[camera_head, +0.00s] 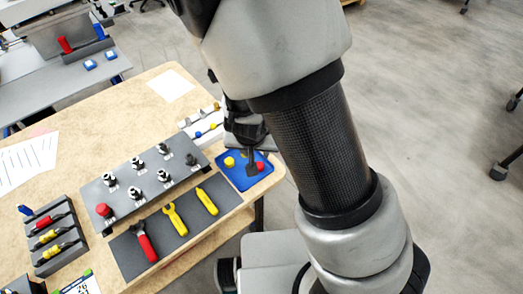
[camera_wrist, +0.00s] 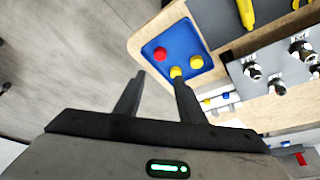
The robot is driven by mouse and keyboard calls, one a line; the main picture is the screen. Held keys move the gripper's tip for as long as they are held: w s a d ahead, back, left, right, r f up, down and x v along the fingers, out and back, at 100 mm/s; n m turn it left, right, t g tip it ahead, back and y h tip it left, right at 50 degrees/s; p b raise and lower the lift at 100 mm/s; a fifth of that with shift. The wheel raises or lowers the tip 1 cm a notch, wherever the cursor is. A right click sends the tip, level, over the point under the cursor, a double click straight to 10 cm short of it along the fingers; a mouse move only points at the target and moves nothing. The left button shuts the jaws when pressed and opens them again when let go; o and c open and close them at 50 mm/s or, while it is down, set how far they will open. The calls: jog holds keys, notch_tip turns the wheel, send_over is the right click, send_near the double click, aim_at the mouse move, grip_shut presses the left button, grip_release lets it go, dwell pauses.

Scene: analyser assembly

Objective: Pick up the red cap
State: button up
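The red cap (camera_wrist: 160,54) sits in a small blue tray (camera_wrist: 180,38), with two yellow caps (camera_wrist: 196,62) beside it in the wrist view. In the head view the red cap (camera_head: 260,166) shows at the right side of the blue tray (camera_head: 238,180), partly behind a dark finger. My gripper (camera_wrist: 158,78) is open, with nothing between its fingers. The red cap appears beyond the fingertips, in line with the gap. One finger overlaps a yellow cap in the picture. In the head view my gripper (camera_head: 251,160) is over the tray; its height above it is unclear.
The tray is at the wooden table's (camera_head: 135,112) right corner. A grey panel (camera_head: 130,180) with fittings and a red knob (camera_head: 102,209) is to its left. A dark mat (camera_head: 132,252) holds yellow and red-handled tools. A white rack (camera_head: 200,124) stands behind the tray.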

jog(key=b, duration=0.5)
send_near(259, 165)
jog(key=shift+x, duration=1.2)
jog(key=shift+b+x, duration=1.3)
jog(key=shift+x, duration=1.55)
jog(key=shift+c, duration=0.4)
jog(key=c, duration=0.7)
